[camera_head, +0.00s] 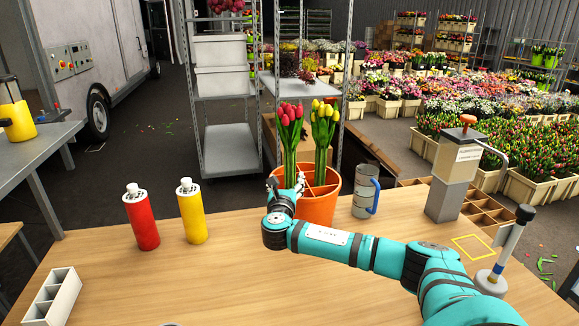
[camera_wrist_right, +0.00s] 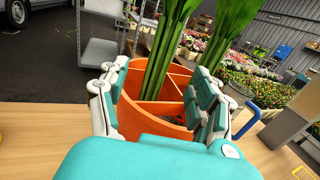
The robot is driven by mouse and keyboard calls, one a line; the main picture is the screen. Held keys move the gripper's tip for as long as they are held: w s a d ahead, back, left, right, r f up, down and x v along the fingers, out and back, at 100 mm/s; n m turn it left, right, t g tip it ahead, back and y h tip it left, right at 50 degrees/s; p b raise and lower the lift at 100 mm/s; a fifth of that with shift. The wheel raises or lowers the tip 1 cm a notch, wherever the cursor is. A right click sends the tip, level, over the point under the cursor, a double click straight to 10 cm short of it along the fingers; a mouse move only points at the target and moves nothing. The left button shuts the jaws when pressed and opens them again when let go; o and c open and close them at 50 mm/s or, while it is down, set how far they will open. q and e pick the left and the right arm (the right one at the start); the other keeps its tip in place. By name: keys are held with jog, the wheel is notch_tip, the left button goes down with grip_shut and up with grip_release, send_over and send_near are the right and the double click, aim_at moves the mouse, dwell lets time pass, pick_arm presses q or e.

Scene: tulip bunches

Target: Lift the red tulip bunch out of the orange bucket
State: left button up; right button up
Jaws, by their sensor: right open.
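The red tulip bunch (camera_head: 290,135) stands upright in the orange bucket (camera_head: 319,208), which sits on the wooden table. A yellow tulip bunch (camera_head: 323,135) stands to its right in the same bucket. The bucket has inner dividers. My right gripper (camera_head: 287,184) is at the bucket's left rim, by the red bunch's stems. In the right wrist view, its open fingers are on either side of green stems (camera_wrist_right: 163,62), with gaps visible, above the bucket (camera_wrist_right: 150,122). The flower heads are out of that view. My left gripper is not in view.
A red bottle (camera_head: 141,218) and a yellow bottle (camera_head: 191,212) stand left of the bucket. A grey mug (camera_head: 365,192) with a blue handle stands close on its right, near a grey dispenser (camera_head: 452,170). A white divided tray (camera_head: 53,298) is at the left. The table's front middle is clear.

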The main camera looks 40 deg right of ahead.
aim_at(289, 167)
jog(key=x, duration=0.4)
jog(key=shift+w+d, duration=0.1)
jog(key=shift+d, duration=0.05)
jog(key=shift+p+x, duration=0.4)
jog(key=shift+x, duration=2.4)
jog(key=shift+r, duration=0.1)
jog(key=shift+r, duration=0.1)
grip_shut()
